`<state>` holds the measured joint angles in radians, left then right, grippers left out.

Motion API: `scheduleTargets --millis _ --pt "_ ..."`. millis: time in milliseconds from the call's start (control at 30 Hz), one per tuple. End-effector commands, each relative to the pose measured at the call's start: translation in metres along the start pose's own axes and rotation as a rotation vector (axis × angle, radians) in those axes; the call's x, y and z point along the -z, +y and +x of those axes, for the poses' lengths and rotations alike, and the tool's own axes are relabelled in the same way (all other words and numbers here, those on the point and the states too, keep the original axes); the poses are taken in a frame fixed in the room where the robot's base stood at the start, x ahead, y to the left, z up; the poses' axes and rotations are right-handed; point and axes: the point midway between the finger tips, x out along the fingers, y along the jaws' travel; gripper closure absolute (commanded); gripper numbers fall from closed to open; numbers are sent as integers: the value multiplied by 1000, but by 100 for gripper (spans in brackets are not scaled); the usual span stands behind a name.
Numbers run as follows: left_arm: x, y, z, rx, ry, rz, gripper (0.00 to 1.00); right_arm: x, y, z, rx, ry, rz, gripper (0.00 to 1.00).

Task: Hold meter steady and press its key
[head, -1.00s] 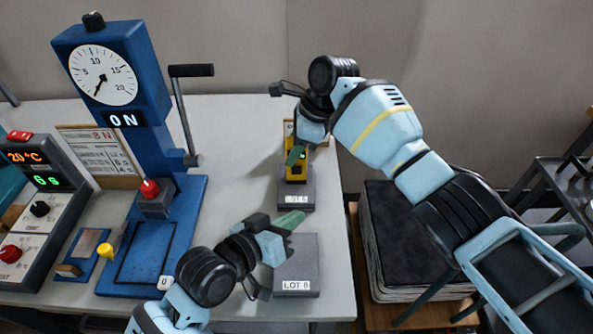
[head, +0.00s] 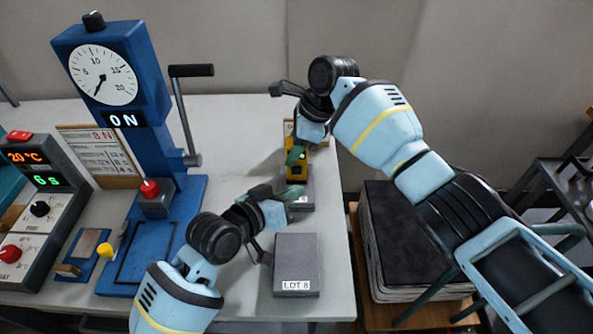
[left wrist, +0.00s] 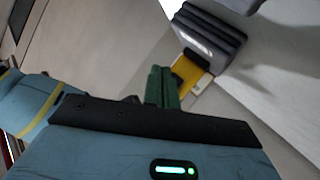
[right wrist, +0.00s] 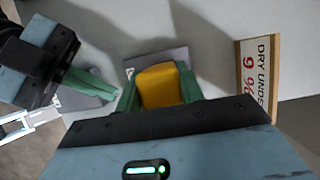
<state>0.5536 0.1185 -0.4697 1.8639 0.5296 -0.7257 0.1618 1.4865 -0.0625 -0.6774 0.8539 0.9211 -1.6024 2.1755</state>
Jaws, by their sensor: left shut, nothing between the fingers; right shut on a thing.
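The yellow meter (head: 297,170) stands on a grey stack (head: 306,200) near the table's right edge. My right gripper (head: 297,155) is shut on the meter's upper part; in the right wrist view the meter (right wrist: 160,86) sits between the green fingers. My left gripper (head: 292,193) is shut and empty, just in front of the meter's lower end and over the stack's front. In the left wrist view, its closed green fingers (left wrist: 162,86) point toward the meter (left wrist: 188,68), apparently short of it. I cannot make out the key.
A second grey stack marked LOT 8 (head: 297,262) lies in front. A blue press with dial (head: 130,185) and a control box (head: 38,215) stand at the left. Bare table lies between press and stacks.

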Motion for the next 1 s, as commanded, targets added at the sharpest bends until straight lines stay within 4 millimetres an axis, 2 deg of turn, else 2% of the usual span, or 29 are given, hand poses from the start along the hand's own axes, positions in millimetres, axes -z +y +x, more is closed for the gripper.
scheduleTargets --millis 300,1000 --pt "11 -11 15 0 0 2 100 0 0 -1 1 -1 -1 91" --pt "12 -12 16 0 0 1 100 0 0 -1 1 -1 -1 91"
